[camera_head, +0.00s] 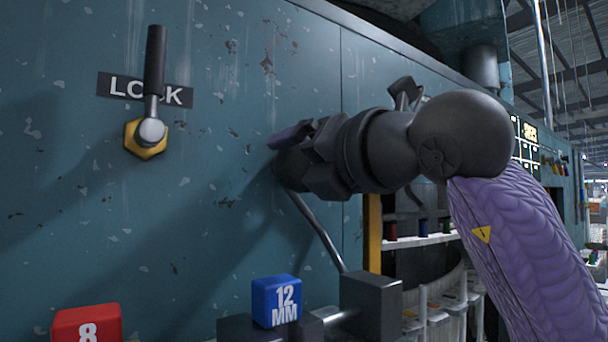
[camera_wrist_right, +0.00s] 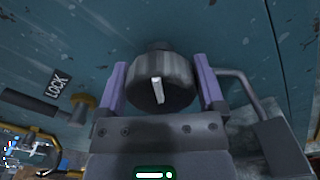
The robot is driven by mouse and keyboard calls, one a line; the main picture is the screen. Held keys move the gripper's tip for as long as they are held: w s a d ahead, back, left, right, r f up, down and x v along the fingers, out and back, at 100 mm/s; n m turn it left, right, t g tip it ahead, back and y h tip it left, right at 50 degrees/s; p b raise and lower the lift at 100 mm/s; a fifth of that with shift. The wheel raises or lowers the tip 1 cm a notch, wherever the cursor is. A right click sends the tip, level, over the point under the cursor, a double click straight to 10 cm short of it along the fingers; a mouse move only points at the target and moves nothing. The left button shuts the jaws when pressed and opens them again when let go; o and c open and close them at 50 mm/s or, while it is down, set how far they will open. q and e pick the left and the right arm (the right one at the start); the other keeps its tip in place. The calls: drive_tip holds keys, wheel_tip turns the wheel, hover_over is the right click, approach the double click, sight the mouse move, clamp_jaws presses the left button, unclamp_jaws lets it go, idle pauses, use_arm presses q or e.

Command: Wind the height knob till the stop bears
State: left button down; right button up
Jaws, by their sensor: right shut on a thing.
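The height knob (camera_wrist_right: 160,84) is a dark round knob with a white pointer mark, on the teal panel. In the right wrist view it sits between the two purple fingers of my right gripper (camera_wrist_right: 162,88), which is shut on it. In the head view my right gripper (camera_head: 287,150) reaches the panel from the right, and its own body hides most of the knob. The stop is not clearly identifiable. A blue block (camera_head: 277,302) marked 12 MM and a red block (camera_head: 87,325) marked 8 stand below. My left gripper is not in view.
A black LOCK lever (camera_head: 155,70) points up from a yellow hex base, left of my gripper. A bent metal rod (camera_head: 318,232) runs down from near the knob toward a dark block (camera_head: 371,308). Shelves with coloured spools (camera_head: 420,228) lie behind, to the right.

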drive_tip(key=shift+m, duration=0.5)
drive_tip(key=o, duration=1)
drive_tip(key=shift+c, duration=0.2)
drive_tip(key=shift+s+d+b, duration=0.15)
drive_tip(key=shift+d+b, duration=0.05)
drive_tip(key=shift+b, duration=0.2)
drive_tip(key=b+v, duration=0.3)
drive_tip(key=v, duration=0.6)
drive_tip(key=shift+s+d, duration=0.15)
drive_tip(key=shift+s, duration=0.05)
